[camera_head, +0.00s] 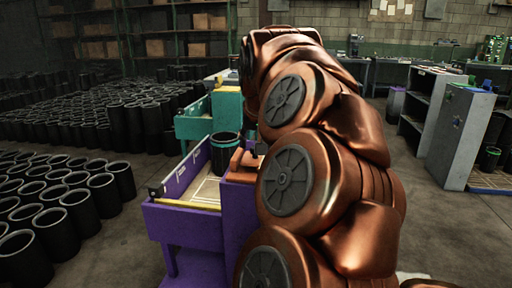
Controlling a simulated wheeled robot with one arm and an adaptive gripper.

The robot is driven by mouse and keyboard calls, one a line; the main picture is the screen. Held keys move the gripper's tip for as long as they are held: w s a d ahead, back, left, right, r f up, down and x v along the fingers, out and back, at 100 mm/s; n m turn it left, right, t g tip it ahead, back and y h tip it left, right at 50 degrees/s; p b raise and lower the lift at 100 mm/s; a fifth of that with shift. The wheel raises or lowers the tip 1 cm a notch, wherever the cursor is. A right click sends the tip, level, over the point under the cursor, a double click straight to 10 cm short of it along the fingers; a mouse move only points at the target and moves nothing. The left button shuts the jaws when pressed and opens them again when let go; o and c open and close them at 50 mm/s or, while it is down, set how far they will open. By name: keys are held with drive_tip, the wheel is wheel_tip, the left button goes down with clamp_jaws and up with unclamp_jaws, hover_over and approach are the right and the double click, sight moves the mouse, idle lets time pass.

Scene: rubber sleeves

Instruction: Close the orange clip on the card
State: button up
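I cannot make out an orange clip for certain. An orange-brown blocky shape (241,162) stands at the right side of the purple stand (187,232), partly behind my copper arm; I cannot tell whether it is the clip. A small pale card-like patch (181,171) shows on the stand's raised purple side panel, too small to read. A black sleeve (224,155) with a teal band stands upright on the stand. My arm fills the middle of the view and bends away from me. My gripper is hidden behind it, so its state does not show.
Many black sleeves (82,210) stand on the floor at the left. A teal stand (196,126) is behind the purple one. A yellow strip (184,204) edges the purple stand's front. Grey shelving (457,135) stands at the right, with open floor before it.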

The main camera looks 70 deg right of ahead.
drive_tip(key=v, duration=0.8)
idle(0.4)
